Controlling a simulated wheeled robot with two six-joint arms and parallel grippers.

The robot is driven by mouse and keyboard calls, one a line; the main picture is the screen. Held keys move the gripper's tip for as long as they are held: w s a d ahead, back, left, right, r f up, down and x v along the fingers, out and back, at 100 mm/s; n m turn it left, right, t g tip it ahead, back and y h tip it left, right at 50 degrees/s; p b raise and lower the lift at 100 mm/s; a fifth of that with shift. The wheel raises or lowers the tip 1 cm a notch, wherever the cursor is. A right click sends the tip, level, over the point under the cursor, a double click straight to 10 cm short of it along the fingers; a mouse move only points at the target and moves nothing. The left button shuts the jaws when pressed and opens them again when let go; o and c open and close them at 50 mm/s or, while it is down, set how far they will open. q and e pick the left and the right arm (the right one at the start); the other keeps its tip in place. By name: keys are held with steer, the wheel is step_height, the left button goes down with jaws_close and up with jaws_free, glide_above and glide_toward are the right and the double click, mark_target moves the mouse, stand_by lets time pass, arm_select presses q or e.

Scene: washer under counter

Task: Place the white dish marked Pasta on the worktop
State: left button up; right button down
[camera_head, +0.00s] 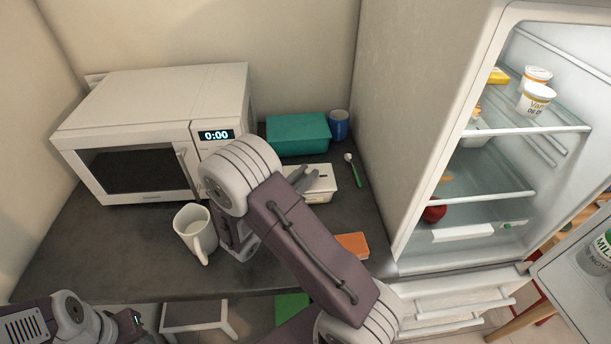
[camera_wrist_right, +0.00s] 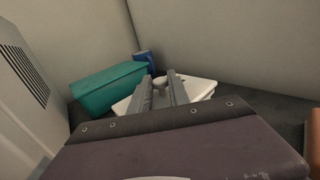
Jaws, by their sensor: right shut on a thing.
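The white dish (camera_head: 322,184) is at the back of the dark worktop (camera_head: 120,240), in front of the teal box. It looks level and at or just above the surface; I cannot tell whether it touches. Small marks on its front are too small to read. My right gripper (camera_head: 302,180) is shut on the dish from the left, and my arm hides part of it. In the right wrist view the fingers (camera_wrist_right: 160,84) are at a round knob on top of the dish (camera_wrist_right: 202,86). My left gripper (camera_head: 132,322) is low at the left, its fingers unclear.
A microwave (camera_head: 150,130) stands at the back left. A teal box (camera_head: 297,133), a blue mug (camera_head: 339,125) and a green-handled spoon (camera_head: 354,170) are near the dish. A white mug (camera_head: 194,230) and an orange item (camera_head: 352,245) are nearer the front. The fridge (camera_head: 440,140) is open.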

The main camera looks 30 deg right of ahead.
steer(key=shift+s+r, duration=0.1)
steer(key=c, duration=1.2)
jaws_free()
steer(key=shift+c, duration=0.2)
steer(key=shift+a, duration=0.3)
steer(key=v, duration=1.1)
steer(key=shift+s+a+b, duration=0.15)
steer(key=shift+a+b, duration=0.1)
steer(key=shift+b, duration=0.1)
